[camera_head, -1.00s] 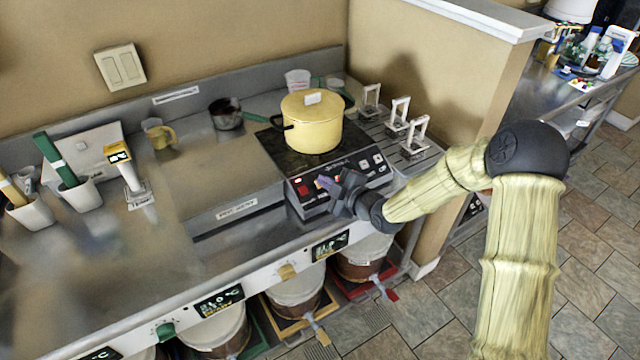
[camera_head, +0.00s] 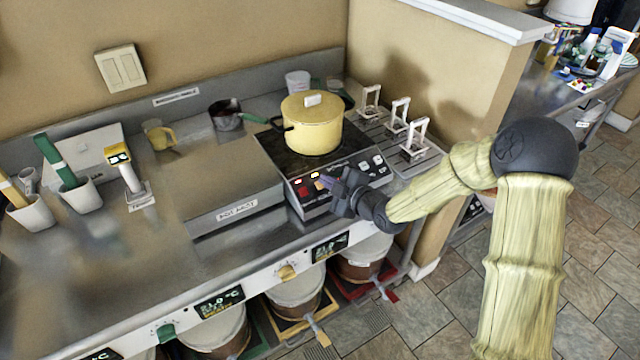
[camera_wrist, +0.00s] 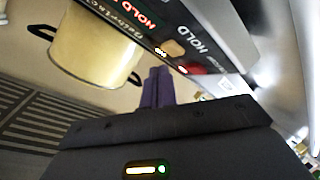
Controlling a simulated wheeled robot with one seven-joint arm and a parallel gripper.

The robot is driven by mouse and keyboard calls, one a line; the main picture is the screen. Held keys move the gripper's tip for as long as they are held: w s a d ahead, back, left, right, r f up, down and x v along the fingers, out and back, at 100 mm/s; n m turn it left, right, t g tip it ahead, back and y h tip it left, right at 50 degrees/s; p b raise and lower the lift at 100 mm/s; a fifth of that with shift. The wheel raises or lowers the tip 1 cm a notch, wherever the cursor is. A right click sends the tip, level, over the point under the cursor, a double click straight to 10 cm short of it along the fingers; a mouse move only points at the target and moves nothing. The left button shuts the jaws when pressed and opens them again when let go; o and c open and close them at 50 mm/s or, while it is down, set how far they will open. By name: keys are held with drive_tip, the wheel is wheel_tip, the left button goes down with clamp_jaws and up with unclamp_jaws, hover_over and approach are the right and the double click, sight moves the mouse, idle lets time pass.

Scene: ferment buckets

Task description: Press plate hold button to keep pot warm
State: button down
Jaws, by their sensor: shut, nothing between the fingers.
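The yellow pot (camera_head: 312,128) stands upright with its lid on, on the black hot plate (camera_head: 285,152). The plate's sloped front panel (camera_head: 345,174) carries a red button (camera_head: 305,191), a tan button and pale keys (camera_head: 371,164). Small lights glow above the left buttons. In the wrist view, HOLD lettering (camera_wrist: 138,15) shows beside the tan button (camera_wrist: 173,48), and a red light glows close by. My gripper (camera_head: 323,182) is shut and empty, its purple fingertips (camera_wrist: 157,75) close to the tan button. I cannot tell whether they touch it.
A dark pan (camera_head: 226,114) and a yellow jug (camera_head: 158,134) stand left of the plate. White-handled racks (camera_head: 400,112) stand right, beside the wall. Lidded buckets (camera_head: 297,287) sit under the counter. The counter left of the plate is mostly clear.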

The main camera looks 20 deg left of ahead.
drive_tip(key=shift+r, duration=0.1)
drive_tip(key=r, duration=0.1)
drive_tip(key=s+d+r+p, duration=0.1)
drive_tip(key=r, duration=0.1)
drive_tip(key=s+d+r+p, duration=0.1)
drive_tip(key=r, duration=0.1)
drive_tip(key=shift+d, duration=0.1)
idle(0.5)
idle(0.6)
drive_tip(key=s+d+m+h+p, duration=0.15)
drive_tip(key=d+m+h, duration=0.35)
drive_tip(key=d, duration=0.5)
drive_tip(key=s+d+m+h, duration=0.3)
drive_tip(key=d+m+h, duration=0.25)
drive_tip(key=d, duration=0.45)
drive_tip(key=s+d+r+m+g+h, duration=0.2)
drive_tip(key=s+d+m+g, duration=0.3)
drive_tip(key=s+d+m, duration=0.6)
drive_tip(key=s, duration=0.3)
drive_tip(key=shift+d, duration=0.25)
